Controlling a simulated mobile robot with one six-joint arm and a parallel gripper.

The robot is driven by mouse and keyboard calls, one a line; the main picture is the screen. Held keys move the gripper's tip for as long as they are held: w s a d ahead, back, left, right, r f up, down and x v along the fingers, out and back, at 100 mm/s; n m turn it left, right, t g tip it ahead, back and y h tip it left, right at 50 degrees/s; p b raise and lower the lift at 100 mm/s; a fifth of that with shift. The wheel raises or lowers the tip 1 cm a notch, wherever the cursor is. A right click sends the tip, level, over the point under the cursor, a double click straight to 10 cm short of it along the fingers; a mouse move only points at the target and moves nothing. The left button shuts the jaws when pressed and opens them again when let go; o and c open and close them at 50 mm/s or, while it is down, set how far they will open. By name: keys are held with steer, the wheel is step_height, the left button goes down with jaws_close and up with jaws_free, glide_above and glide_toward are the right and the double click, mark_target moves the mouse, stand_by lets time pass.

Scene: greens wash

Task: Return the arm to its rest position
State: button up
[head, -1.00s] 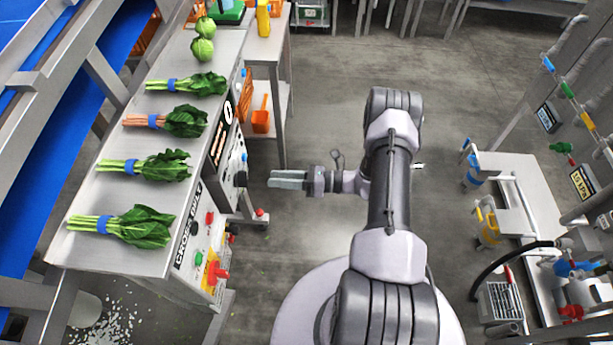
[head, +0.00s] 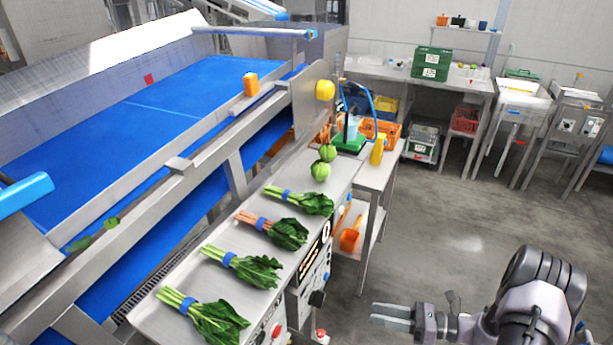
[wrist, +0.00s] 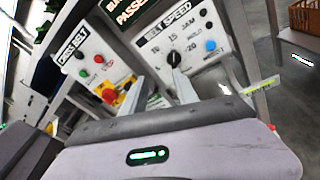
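My gripper (head: 391,318) is at the lower right of the head view, with its fingers pointing left. It hangs over the aisle, to the right of the steel bench with the leafy bunches, and touches nothing that I can see. In the wrist view the two fingers (wrist: 182,85) stand apart with nothing between them, so it is open and empty. Beyond them is the control panel with the black BELT SPEED knob (wrist: 174,58). My arm (head: 540,295) is folded at the bottom right, partly cut off by the frame.
Several banded leafy bunches (head: 283,232) and two round green heads (head: 320,171) lie on the bench. The panel's red mushroom button (wrist: 110,97) and blue button (wrist: 211,45) are close to the gripper. A blue conveyor (head: 190,100) runs at left. The floor (head: 460,215) at right is clear.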

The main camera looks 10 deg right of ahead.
steer(key=a+r+n+g+h, duration=0.2)
steer(key=a+r+n+g, duration=0.5)
steer(key=r, duration=0.5)
steer(key=s+a+r+n+t+h, duration=0.2)
steer(key=s+a+r+n+h, duration=0.3)
steer(key=s+r+n, duration=0.3)
steer(key=s+a+r+n+t+h, duration=0.3)
steer(key=s+a+r+n+h, duration=0.2)
steer(key=s+r+n, duration=0.3)
steer(key=shift+s+r+n+h, duration=0.25)
steer(key=shift+r+n+h, duration=0.15)
steer(key=shift+r, duration=0.55)
